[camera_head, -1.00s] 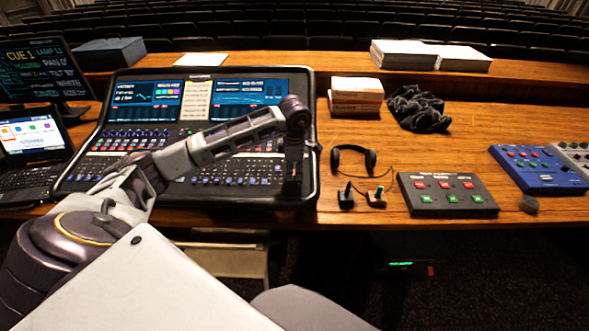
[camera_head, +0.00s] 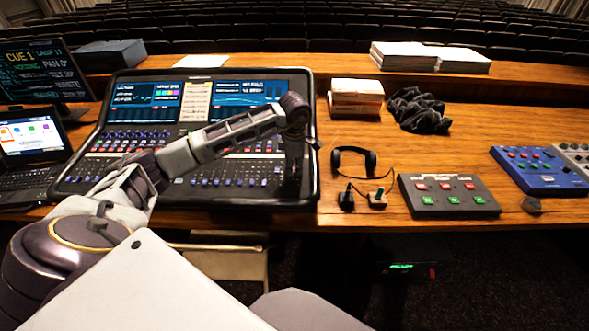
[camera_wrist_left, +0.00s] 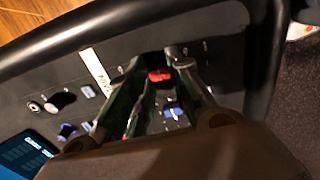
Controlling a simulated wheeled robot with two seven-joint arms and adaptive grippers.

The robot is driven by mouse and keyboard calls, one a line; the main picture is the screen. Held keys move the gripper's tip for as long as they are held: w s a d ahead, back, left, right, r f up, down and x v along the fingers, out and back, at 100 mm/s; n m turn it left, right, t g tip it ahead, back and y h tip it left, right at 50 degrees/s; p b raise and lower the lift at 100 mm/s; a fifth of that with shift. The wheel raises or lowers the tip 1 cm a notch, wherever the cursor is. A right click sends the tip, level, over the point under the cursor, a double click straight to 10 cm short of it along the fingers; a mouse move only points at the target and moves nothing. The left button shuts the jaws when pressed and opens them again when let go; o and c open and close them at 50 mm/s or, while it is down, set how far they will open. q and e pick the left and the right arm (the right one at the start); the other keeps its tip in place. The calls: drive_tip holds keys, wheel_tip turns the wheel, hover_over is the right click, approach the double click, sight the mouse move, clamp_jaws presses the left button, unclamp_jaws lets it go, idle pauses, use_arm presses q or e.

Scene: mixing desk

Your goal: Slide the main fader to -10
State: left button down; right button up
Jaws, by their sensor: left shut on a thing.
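The mixing desk (camera_head: 311,130) is a black console with lit screens and rows of faders, on the left of the wooden table. My left arm reaches across it, and my left gripper (camera_head: 291,188) points down at its near right corner. In the left wrist view, a red fader cap (camera_wrist_left: 160,75), apparently the main fader, sits between the two fingers, which are shut on it. A white marked strip (camera_wrist_left: 97,70) lies beside it; its numbers are not readable. In the head view the gripper hides the cap. My right gripper is not in view.
Blue fader caps (camera_wrist_left: 172,113) sit close to the fingers. The raised desk rim (camera_wrist_left: 120,20) runs near the gripper. A headset (camera_head: 370,160), a grey button box (camera_head: 447,207) and a blue box (camera_head: 540,170) stand to the right.

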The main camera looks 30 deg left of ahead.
use_arm(q)
drive_tip(key=c, duration=1.6)
unclamp_jaws()
drive_tip(key=shift+o, duration=1.6)
drive_tip(key=shift+r, duration=0.45)
wheel_tip(320, 180, up, 11)
drive_tip(key=s, duration=0.1)
drive_tip(key=shift+d, duration=0.35)
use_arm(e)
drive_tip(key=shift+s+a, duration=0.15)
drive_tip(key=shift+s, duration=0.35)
use_arm(q)
drive_tip(key=shift+s, duration=0.1)
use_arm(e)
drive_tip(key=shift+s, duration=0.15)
